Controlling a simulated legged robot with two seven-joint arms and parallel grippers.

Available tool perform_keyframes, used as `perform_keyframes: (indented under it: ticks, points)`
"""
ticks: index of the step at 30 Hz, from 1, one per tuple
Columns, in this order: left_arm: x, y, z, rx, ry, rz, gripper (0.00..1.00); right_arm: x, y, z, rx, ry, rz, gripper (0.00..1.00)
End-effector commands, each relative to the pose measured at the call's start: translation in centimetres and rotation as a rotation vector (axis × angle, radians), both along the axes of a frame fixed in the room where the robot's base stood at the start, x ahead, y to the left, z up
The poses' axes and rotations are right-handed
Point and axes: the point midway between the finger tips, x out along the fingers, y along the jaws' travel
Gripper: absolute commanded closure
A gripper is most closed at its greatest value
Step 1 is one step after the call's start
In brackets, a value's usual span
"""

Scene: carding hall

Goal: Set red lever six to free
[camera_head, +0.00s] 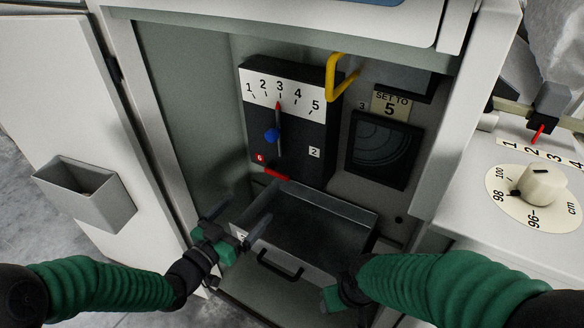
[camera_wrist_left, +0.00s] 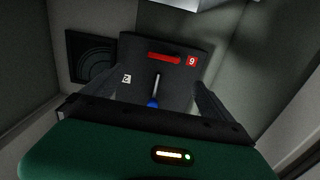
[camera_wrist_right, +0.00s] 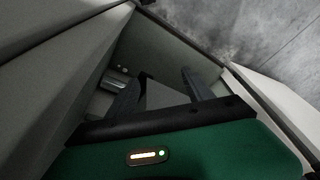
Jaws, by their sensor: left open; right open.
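Red lever six (camera_head: 276,174) is a short red bar low on the black panel (camera_head: 312,133) inside the open cabinet. A red "6" label (camera_head: 260,157) sits at its upper left. The lever also shows in the left wrist view (camera_wrist_left: 164,59), where it lies flat beside the upside-down label. No "free" mark is legible. My left gripper (camera_head: 242,220) is open and empty, below and in front of the lever, apart from it. My right gripper (camera_wrist_right: 160,88) is open and empty at the lower right; its fingers are mostly hidden in the head view.
A blue-knobbed pointer lever (camera_head: 272,135) stands at 3 on the scale. A yellow handle (camera_head: 333,78) and a "SET TO 5" sign (camera_head: 390,105) are to the right. A grey drawer (camera_head: 325,222) lies below. The open door (camera_head: 60,130) bounds the left side.

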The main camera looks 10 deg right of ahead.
Motion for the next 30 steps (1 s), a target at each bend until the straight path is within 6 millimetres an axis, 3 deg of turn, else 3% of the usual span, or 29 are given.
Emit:
perform_keyframes:
  ticks: [5,21,30]
  points:
    - [1.0,-0.5,-0.3,-0.006,-0.002,0.001,0.03,0.0,0.1,-0.8,0.001,0.0,0.002,0.4]
    - [10.2,-10.3,-0.8,-0.002,-0.001,0.001,0.03,-0.1,0.2,-7.0,0.0,0.001,0.001,0.4]
    - [12.0,-12.1,-0.4,0.002,0.002,0.002,0.03,-0.1,0.2,-7.6,0.001,0.0,0.002,0.4]
